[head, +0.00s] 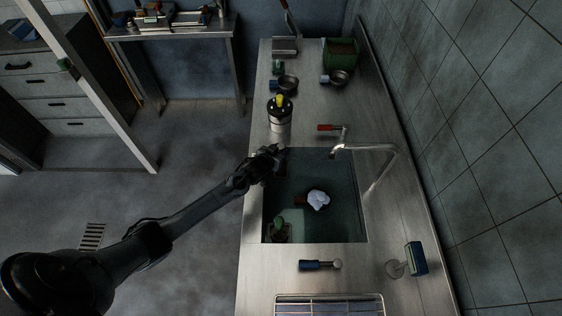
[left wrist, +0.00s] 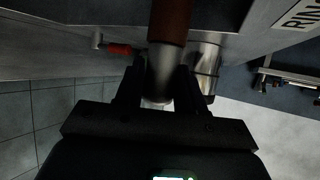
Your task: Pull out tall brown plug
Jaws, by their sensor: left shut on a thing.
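My left gripper (head: 274,154) reaches over the far left corner of the sink (head: 340,225). In the left wrist view the fingers (left wrist: 160,88) are closed around the grey shaft of the tall brown plug (left wrist: 171,22). The plug's brown part extends out of the top of that picture. In the head view the plug is mostly hidden by my gripper and the dark corner. I cannot tell whether its end sits in a drain. My right gripper is not in view.
The sink holds dark water, a brown item with white foam (head: 318,200) and a green-topped item (head: 279,231). A canister with a yellow top (head: 280,122) stands just behind my gripper. A faucet (head: 365,148) with a red handle is to the right. A wire rack (head: 330,304) lies in front.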

